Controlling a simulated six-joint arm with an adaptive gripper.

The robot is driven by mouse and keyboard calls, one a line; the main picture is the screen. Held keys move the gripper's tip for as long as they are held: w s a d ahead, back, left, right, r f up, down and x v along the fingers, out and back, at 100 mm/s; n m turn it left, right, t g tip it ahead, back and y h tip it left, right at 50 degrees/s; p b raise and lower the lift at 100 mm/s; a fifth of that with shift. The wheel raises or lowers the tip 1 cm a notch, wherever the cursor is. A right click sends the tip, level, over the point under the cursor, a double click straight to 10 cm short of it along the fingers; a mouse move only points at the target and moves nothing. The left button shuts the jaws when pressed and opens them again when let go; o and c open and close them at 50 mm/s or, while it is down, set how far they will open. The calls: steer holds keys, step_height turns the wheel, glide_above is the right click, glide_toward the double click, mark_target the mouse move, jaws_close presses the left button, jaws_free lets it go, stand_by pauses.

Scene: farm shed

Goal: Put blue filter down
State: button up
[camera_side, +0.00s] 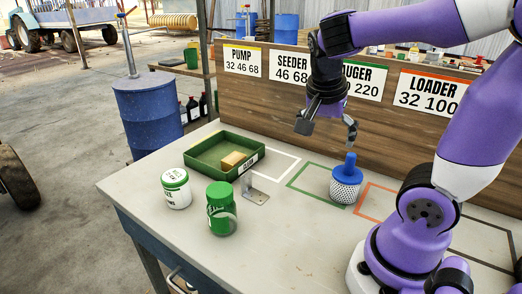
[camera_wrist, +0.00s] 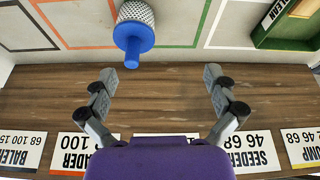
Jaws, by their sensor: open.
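The blue filter (camera_side: 346,181) has a blue top and a white mesh body. It stands upright on the table, at the right part of the green outlined rectangle (camera_side: 303,198). In the wrist view the filter (camera_wrist: 134,32) shows beyond the fingertips, left of the middle. My gripper (camera_side: 326,138) is open and empty, above the table and apart from the filter. Its two fingers are spread wide in the wrist view (camera_wrist: 160,76).
A green tray (camera_side: 203,151) with a tan block (camera_side: 232,160) stands at left. A white jar (camera_side: 174,188), a green jar (camera_side: 221,209) and a metal bracket (camera_side: 254,193) stand nearby. An orange outline (camera_side: 367,207) lies right of the filter. A wooden board (camera_side: 270,118) with signs stands behind.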

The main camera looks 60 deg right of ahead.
steer(key=w+a+r+n+t+y, duration=0.1)
steer(key=a+n+t+y, duration=0.2)
steer(key=a+n, duration=0.8)
steer(key=n+t, duration=0.2)
steer(key=n, duration=0.4)
steer(key=shift+a+y, duration=0.35)
steer(key=shift+y, duration=0.05)
